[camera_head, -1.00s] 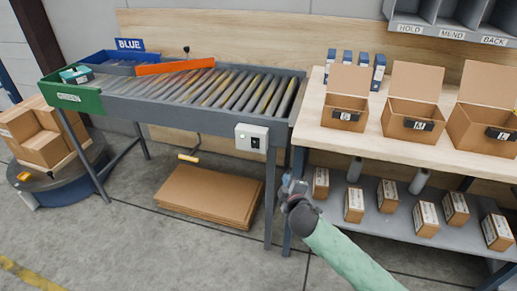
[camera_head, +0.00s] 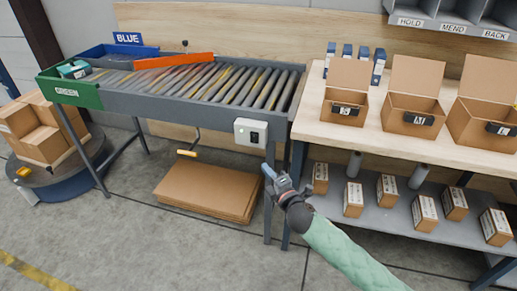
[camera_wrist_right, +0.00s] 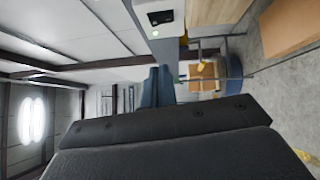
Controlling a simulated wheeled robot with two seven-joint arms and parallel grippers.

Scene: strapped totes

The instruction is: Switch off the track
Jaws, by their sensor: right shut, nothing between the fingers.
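The track is a grey roller conveyor (camera_head: 205,88) on legs. A white switch box (camera_head: 251,133) with a dark rocker is on its front side near the right end. The box also shows at the top of the right wrist view (camera_wrist_right: 160,17), with a small green light at its edge. My right gripper (camera_head: 268,171) is shut and empty, just below and slightly right of the box, apart from it in the picture. Its blue fingers (camera_wrist_right: 158,86) also show in the wrist view. My left gripper is not in view.
A green bin (camera_head: 68,92) and a blue bin (camera_head: 97,55) are at the conveyor's left end. An orange bar (camera_head: 170,63) crosses the rollers. Flat cardboard (camera_head: 207,190) lies below. A bench with open boxes (camera_head: 415,95) stands close on the right.

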